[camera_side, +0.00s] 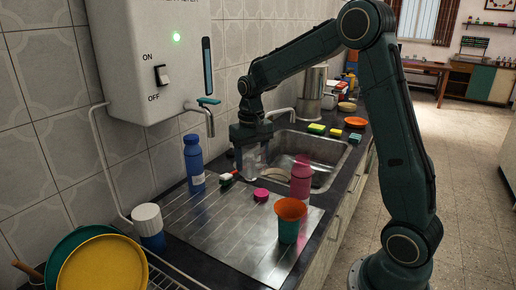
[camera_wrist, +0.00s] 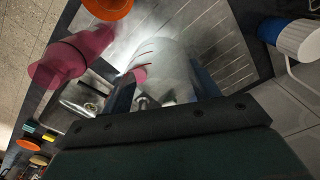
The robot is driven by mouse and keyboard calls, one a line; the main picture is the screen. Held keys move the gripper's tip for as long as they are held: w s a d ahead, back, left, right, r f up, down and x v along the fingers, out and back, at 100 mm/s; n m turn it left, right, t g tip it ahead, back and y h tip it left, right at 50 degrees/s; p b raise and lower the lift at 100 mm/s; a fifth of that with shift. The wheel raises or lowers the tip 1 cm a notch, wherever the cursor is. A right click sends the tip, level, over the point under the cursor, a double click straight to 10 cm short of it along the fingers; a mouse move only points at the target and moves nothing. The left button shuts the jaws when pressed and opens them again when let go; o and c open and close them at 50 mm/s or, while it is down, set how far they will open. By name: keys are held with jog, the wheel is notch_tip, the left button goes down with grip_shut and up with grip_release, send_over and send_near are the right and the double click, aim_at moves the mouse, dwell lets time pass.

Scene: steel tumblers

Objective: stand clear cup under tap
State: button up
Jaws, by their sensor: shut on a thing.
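My gripper (camera_side: 250,158) is shut on a clear cup (camera_side: 257,168), held near the left edge of the sink, over the drainboard side. In the wrist view the see-through cup (camera_wrist: 165,68) lies between my dark fingers, and the drainboard shows through it. The tap (camera_side: 208,120) of the white wall unit (camera_side: 150,50) hangs over the drainboard's back edge, left of my gripper. A second tap (camera_side: 282,112) stands behind the sink. The cup's base is hard to make out, so I cannot tell its exact height.
A blue bottle (camera_side: 194,162) stands close below the wall unit's tap. A pink bottle (camera_side: 300,182), a pink lid (camera_side: 261,195) and an orange-and-teal cup (camera_side: 289,222) stand rightward. A white-topped blue container (camera_side: 149,222) and plates (camera_side: 100,265) are front left. The drainboard's middle (camera_side: 225,225) is clear.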

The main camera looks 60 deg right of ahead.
jog(key=shift+s+d+r, duration=0.1)
jog(key=shift+d+r, duration=0.15)
jog(key=shift+r, duration=0.15)
send_over(254, 223)
notch_tip(254, 223, down, 16)
jog(key=shift+r, duration=0.1)
dwell(0.3)
jog(key=shift+f, duration=2.15)
jog(key=shift+f, duration=0.15)
jog(key=o, duration=1)
jog(key=shift+r, duration=0.2)
